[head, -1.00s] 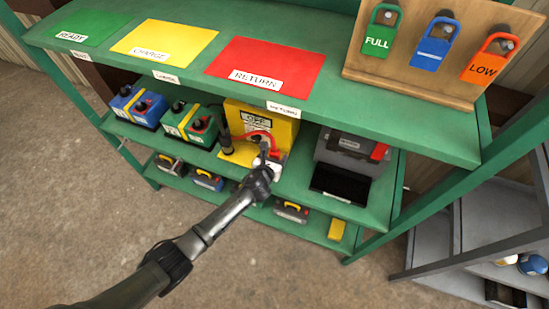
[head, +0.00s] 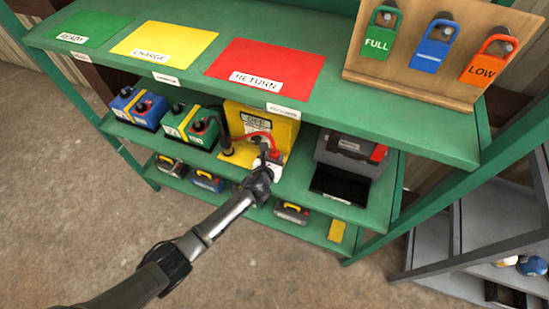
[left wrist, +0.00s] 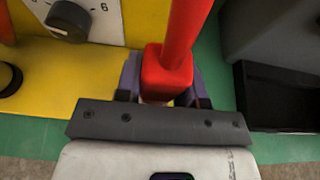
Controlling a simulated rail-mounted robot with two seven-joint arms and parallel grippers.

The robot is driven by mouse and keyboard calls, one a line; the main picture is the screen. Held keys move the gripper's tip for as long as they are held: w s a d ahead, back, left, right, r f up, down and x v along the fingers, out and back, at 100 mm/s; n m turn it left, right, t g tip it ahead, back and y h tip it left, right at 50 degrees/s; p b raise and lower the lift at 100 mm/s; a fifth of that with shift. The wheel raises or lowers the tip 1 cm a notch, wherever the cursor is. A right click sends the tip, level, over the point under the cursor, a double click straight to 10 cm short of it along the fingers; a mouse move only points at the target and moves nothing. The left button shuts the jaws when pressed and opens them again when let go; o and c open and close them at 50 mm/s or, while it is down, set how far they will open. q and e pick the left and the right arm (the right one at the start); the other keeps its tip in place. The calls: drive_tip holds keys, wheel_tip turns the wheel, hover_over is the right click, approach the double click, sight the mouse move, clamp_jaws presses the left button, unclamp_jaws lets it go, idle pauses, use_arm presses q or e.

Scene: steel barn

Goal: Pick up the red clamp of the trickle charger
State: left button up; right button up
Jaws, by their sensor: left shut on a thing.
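The trickle charger (head: 284,127) is a yellow box on the middle shelf of the green rack, with a dial (left wrist: 68,20) on its pale front panel. Its red clamp (left wrist: 166,72) stands in front of the box at the right, with a red cable arching from it to the charger. My left gripper (head: 265,162) is at the charger's front right, and its fingers are shut around the red clamp in the left wrist view (left wrist: 160,88). The fingers hide the clamp's lower part. A black clamp (head: 227,145) stands at the charger's left. My right gripper is not in view.
Blue (head: 140,108) and green (head: 190,126) batteries stand left of the charger. A grey case (head: 350,152) with a black tray (head: 338,183) stands to its right. The green upper shelf (head: 185,75) overhangs the charger, with coloured mats and a tag board (head: 425,80).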

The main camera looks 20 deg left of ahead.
sight(276, 153)
use_arm(q)
drive_tip(key=r, duration=0.1)
drive_tip(key=r+p, duration=0.1)
drive_tip(key=r, duration=0.1)
drive_tip(key=r+p, duration=0.1)
drive_tip(key=r, duration=0.1)
drive_tip(key=shift+d, duration=0.25)
drive_tip(key=s+d+r+p, duration=0.2)
drive_tip(key=d+r+p, duration=0.4)
drive_tip(key=d+r, duration=0.3)
drive_tip(key=shift+d+p, duration=0.4)
drive_tip(key=shift+d, duration=0.6)
